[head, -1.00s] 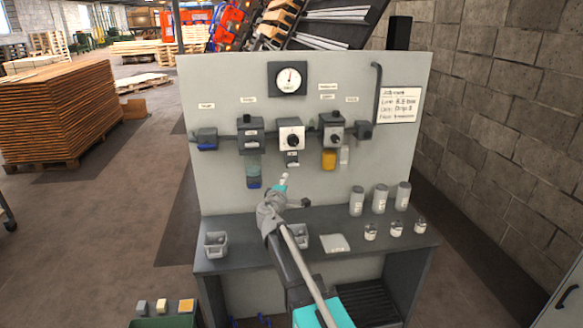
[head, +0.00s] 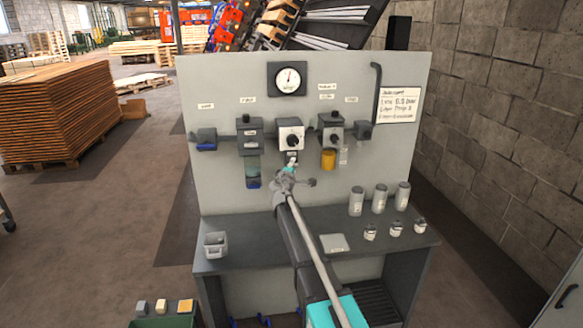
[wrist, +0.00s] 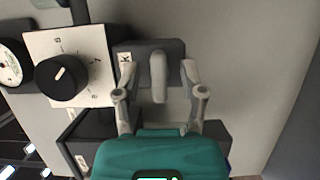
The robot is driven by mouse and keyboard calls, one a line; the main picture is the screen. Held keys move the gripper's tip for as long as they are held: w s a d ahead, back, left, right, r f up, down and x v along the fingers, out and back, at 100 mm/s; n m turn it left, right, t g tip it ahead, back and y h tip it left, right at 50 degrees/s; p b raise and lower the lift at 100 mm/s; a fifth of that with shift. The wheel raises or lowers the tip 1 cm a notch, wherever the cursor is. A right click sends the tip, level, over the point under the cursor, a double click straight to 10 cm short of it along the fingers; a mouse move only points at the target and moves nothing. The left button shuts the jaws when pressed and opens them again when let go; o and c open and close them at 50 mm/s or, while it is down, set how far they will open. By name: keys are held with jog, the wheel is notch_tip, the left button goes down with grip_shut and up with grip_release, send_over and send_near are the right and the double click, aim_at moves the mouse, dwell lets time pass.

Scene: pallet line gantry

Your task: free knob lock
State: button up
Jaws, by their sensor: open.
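The pressure regulator's black knob (wrist: 62,78) sits on a white scale plate (wrist: 95,55) in the wrist view. It also shows in the head view (head: 291,140), at the middle of the panel. Beside the plate is a dark lock block (wrist: 180,50) with a small white label and a pale grey upright tab (wrist: 158,75). My gripper (wrist: 157,82) is open, with one finger on each side of the tab and gaps visible. In the head view my gripper (head: 288,170) is just below the knob and partly hides the lock.
A gauge (head: 287,79) is above the knob. Dark units flank it, with a blue-bottomed bowl (head: 253,172) at left and a yellow cup (head: 328,160) at right.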

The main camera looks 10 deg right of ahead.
jog(key=shift+w+d, duration=0.1)
jog(key=shift+w, duration=0.15)
grip_shut()
jog(key=shift+a, duration=0.2)
jog(key=shift+d, duration=0.1)
